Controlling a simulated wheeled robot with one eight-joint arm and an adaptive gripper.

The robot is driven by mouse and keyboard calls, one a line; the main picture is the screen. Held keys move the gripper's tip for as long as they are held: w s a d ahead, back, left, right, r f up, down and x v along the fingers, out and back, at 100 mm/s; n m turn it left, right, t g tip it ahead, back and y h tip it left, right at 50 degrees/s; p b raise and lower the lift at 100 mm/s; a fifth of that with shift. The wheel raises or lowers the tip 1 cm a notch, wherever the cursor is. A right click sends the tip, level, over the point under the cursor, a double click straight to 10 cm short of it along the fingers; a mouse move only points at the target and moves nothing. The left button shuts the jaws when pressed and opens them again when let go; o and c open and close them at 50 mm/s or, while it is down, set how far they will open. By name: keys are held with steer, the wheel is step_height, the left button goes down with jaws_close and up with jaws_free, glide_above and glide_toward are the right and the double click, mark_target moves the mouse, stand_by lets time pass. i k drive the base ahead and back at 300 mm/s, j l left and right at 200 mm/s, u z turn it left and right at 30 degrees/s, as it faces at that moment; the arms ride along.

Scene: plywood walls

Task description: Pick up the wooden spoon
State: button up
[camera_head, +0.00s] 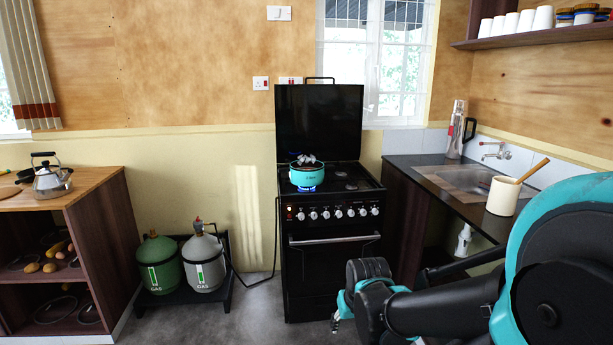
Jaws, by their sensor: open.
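The wooden spoon (533,170) leans in a cream pot (502,197) on the dark counter at the right. Its handle sticks out over the rim towards the upper right, and its lower end is hidden inside the pot. My gripper (342,318) is low in front of the stove, left of and well below the pot, and apart from the spoon. It is open, with nothing seen between its fingers, though it is partly hidden by my own arm.
The dark counter (428,172) holds a sink (470,180), a tap (495,150) and a flask (456,130). A black stove (332,258) has a teal pot (306,176) over a lit blue flame. Gas cylinders (205,262) and a wooden shelf unit (110,200) stand left.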

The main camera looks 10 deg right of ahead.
mark_target(546, 160)
steer(key=z, duration=1.45)
